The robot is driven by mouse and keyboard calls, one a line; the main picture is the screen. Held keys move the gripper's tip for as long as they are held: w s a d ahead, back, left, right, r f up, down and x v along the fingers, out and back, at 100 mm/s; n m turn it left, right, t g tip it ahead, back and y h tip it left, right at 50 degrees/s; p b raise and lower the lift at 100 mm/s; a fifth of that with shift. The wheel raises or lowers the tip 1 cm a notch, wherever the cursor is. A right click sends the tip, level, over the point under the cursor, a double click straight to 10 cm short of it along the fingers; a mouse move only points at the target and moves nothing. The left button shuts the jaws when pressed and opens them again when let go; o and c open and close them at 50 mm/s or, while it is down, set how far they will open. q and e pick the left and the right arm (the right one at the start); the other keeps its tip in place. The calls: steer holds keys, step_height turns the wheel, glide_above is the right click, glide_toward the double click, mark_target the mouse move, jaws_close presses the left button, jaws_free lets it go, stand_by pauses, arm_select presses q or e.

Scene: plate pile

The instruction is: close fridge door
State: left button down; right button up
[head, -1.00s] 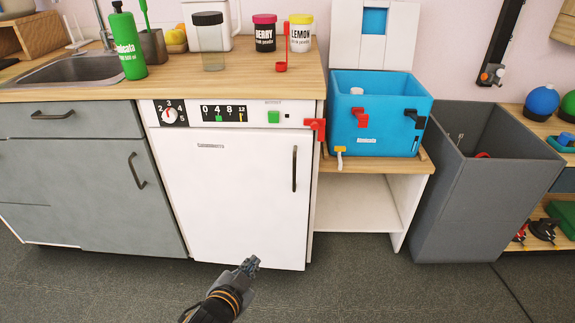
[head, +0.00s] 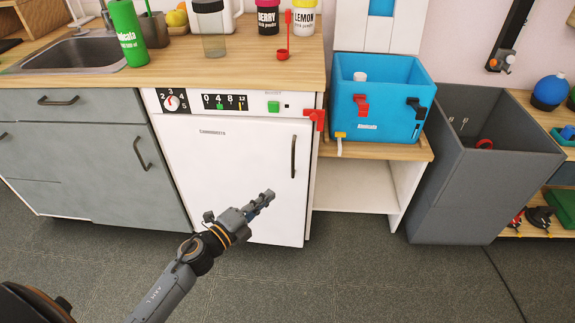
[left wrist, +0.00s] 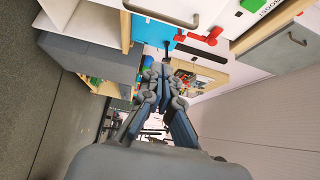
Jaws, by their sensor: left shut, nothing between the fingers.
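The white fridge door (head: 232,170), with a dark vertical handle (head: 293,157) near its right edge, is under the wooden counter in the head view. It looks shut or nearly shut; I cannot tell whether a small gap remains. My left gripper (head: 266,197) is shut and empty. In the head view it overlaps the lower right part of the door, below and left of the handle; I cannot tell whether it touches. The left wrist view shows its fingers (left wrist: 160,88) together, with nothing held. My right gripper is not in view.
Left of the door are grey cabinets (head: 95,170). Right of it stand a low shelf (head: 355,187) bearing a blue box (head: 400,100) and a grey bin (head: 465,195). A red knob (head: 315,117) juts out above the door's right side. The floor in front is clear.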

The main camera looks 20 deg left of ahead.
arm_select(q)
steer(key=w+a+b+x, duration=0.1)
steer(key=a+x, duration=0.1)
steer(key=x, duration=1)
steer(key=shift+a, duration=0.35)
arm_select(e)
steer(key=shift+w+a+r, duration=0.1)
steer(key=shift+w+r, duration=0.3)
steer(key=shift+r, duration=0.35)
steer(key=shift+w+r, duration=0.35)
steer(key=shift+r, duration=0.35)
